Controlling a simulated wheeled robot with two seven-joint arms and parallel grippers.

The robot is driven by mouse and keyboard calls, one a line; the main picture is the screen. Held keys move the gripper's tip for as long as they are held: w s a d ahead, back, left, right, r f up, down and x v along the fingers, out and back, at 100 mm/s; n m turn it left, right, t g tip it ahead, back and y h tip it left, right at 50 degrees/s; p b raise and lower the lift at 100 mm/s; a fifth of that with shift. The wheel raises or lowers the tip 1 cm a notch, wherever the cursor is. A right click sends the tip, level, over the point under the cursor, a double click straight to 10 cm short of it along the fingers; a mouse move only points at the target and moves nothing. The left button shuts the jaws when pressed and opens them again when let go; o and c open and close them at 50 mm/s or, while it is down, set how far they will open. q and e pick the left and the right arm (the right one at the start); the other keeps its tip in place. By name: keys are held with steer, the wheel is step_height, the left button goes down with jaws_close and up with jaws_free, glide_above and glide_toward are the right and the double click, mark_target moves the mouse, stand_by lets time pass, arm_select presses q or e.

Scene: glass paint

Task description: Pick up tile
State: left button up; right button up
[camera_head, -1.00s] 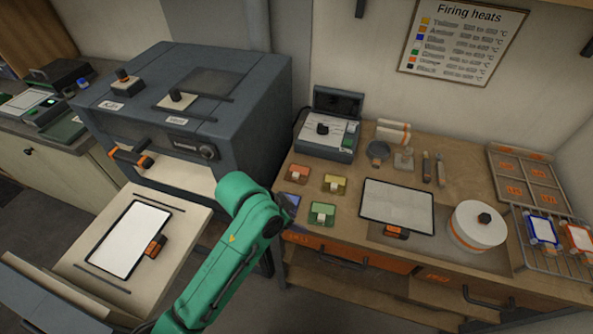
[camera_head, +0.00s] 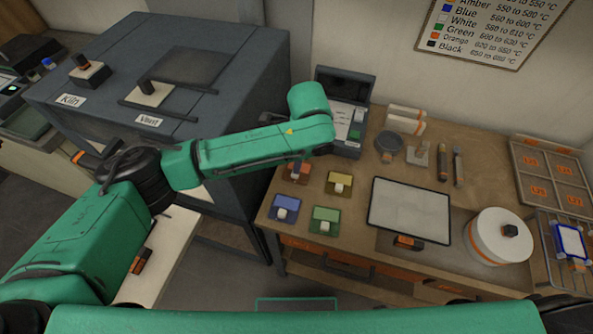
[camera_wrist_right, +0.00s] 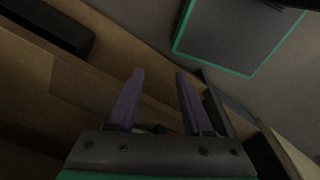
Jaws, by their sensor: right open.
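A tile with a white face and a blue border (camera_head: 571,241) lies on the wire rack at the right edge of the head view. Small orange (camera_head: 297,174), yellow (camera_head: 339,183), blue (camera_head: 285,208) and green (camera_head: 324,221) pieces, each with a pale block on it, sit at the bench's left end. My left arm crosses from the left, its end just above the orange piece; the gripper's jaws are not clear there. In the right wrist view my right gripper (camera_wrist_right: 160,74) is open, with two purple fingers apart and nothing between them.
A white panel in a dark frame (camera_head: 409,209) lies mid-bench beside a round white turntable (camera_head: 500,235). A grey box with an open lid (camera_head: 345,110) and several tools stand behind. The grey kiln (camera_head: 210,70) fills the left. A sectioned tray (camera_head: 552,176) is at the right.

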arm_select(q)
steer(key=b, duration=0.4)
glide_above(296, 176)
steer(key=s, duration=0.2)
steer(key=f, duration=0.4)
steer(key=shift+s+d+f, duration=0.15)
steer(key=shift+d+f, duration=0.15)
arm_select(e)
steer(key=s+f, duration=0.4)
steer(key=f, duration=0.2)
arm_select(q)
steer(key=w+f+b, duration=0.2)
steer(key=f, duration=0.1)
steer(key=shift+w, duration=0.35)
steer(key=b, duration=0.1)
steer(key=f+b, duration=0.1)
steer(key=b, duration=0.1)
steer(key=f+b, duration=0.1)
steer(key=shift+s+a+f, duration=0.2)
steer(key=shift+a+f, duration=0.05)
steer(key=shift+f+b, duration=0.25)
steer(key=shift+b, duration=0.35)
steer(key=shift+w, duration=0.1)
steer(key=shift+r, duration=0.1)
jaws_close()
arm_select(e)
steer(key=w+f, duration=0.3)
steer(key=f, duration=0.4)
steer(key=shift+w, duration=0.2)
